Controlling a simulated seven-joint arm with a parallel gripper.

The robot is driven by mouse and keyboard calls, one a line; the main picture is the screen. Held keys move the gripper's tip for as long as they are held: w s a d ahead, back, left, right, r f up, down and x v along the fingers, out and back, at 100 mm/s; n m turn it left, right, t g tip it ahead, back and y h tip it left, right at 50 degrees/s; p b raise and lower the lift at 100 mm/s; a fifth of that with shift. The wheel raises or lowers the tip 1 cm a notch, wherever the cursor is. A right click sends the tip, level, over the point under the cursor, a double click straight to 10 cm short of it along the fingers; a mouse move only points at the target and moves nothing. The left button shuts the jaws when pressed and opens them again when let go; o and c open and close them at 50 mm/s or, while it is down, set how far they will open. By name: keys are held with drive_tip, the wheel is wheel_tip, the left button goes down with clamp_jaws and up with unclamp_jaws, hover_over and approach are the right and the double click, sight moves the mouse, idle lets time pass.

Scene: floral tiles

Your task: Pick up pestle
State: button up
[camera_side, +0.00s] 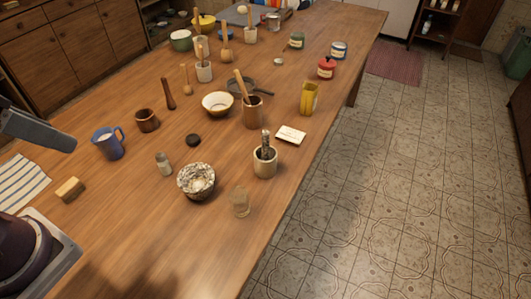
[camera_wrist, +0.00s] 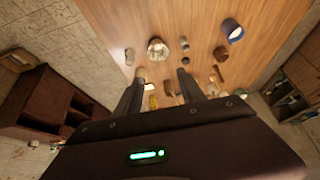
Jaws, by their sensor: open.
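Several pestle-like tools stand on the wooden table, and I cannot tell which one the task means. A grey stone pestle (camera_side: 265,144) stands in a pale mortar (camera_side: 265,163) near the table's right edge. A wooden pestle (camera_side: 241,86) leans in a brown mortar (camera_side: 253,113) behind it. A dark brown pestle (camera_side: 169,95) stands upright on the bare table to the left. My gripper (camera_wrist: 160,87) is open and empty in the wrist view, its two fingers apart above the table. The fingers hide part of the objects beyond them. The side view does not show the fingertips.
Near the stone pestle are a marbled bowl (camera_side: 196,182), a clear glass (camera_side: 240,202), a white card (camera_side: 291,135) and a small jar (camera_side: 163,164). A blue mug (camera_side: 108,143) is at left. A yellow container (camera_side: 309,98) stands near the right edge.

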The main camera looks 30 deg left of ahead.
drive_tip(key=w+d+r+m+g+h, duration=0.2)
drive_tip(key=w+r+m, duration=0.1)
drive_tip(key=w, duration=0.4)
drive_tip(key=m+g+y, duration=0.2)
drive_tip(key=m+g, duration=0.1)
drive_tip(key=m, duration=1.4)
hover_over(266, 144)
drive_tip(key=f, duration=2.5)
drive_tip(key=shift+w+a+f, duration=0.1)
drive_tip(key=shift+w+a, duration=0.15)
drive_tip(key=shift+w, duration=0.05)
wheel_tip(266, 144, down, 7)
drive_tip(key=shift+w+r, duration=0.1)
drive_tip(key=shift+w, duration=0.05)
clamp_jaws()
